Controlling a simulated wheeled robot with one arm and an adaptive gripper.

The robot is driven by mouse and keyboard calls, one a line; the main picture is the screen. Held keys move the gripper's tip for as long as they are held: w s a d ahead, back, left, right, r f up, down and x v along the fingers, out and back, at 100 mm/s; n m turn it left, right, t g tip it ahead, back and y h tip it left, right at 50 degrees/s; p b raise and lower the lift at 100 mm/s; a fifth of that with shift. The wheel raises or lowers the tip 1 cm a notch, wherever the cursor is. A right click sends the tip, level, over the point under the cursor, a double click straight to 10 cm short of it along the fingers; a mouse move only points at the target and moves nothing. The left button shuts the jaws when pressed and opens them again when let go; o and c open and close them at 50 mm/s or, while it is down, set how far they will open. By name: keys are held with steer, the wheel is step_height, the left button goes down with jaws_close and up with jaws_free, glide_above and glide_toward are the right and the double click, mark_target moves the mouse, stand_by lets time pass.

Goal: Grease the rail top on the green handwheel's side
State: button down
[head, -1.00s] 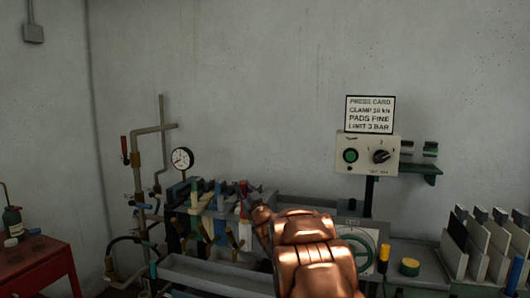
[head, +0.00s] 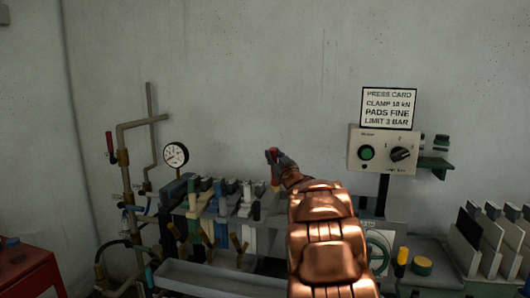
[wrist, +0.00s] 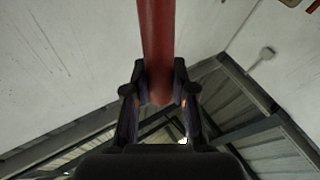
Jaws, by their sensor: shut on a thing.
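My gripper (head: 278,163) is raised in front of the wall above the bench, with its back to the head camera. It is shut on a red rod-like thing (head: 276,182), whose lower end shows below the jaws. In the wrist view the red shaft (wrist: 157,45) runs up out of the picture from between the fingers (wrist: 160,98). A green ring, which looks like the green handwheel (head: 388,243), is partly hidden behind my arm on a pale round face. I cannot make out which surface is the rail top.
A row of clamp-like parts with coloured handles (head: 222,200) stands left of my arm, behind a grey tray (head: 215,282). Pipes and a pressure gauge (head: 175,155) are further left. A control box (head: 382,150) and sign (head: 389,108) are at the right. Upright plates (head: 470,240) stand far right.

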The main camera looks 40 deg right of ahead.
steer(key=shift+w+a+f, duration=0.1)
steer(key=shift+w, duration=0.3)
steer(key=shift+s+f+b, duration=0.2)
steer(key=shift+f+b, duration=0.3)
steer(key=shift+f, duration=0.05)
steer(key=shift+d+f+b, duration=0.25)
steer(key=shift+f+b, duration=0.2)
steer(key=shift+f, duration=0.4)
steer(key=shift+f+b, duration=0.35)
steer(key=shift+f, duration=0.55)
steer(key=shift+s, duration=0.1)
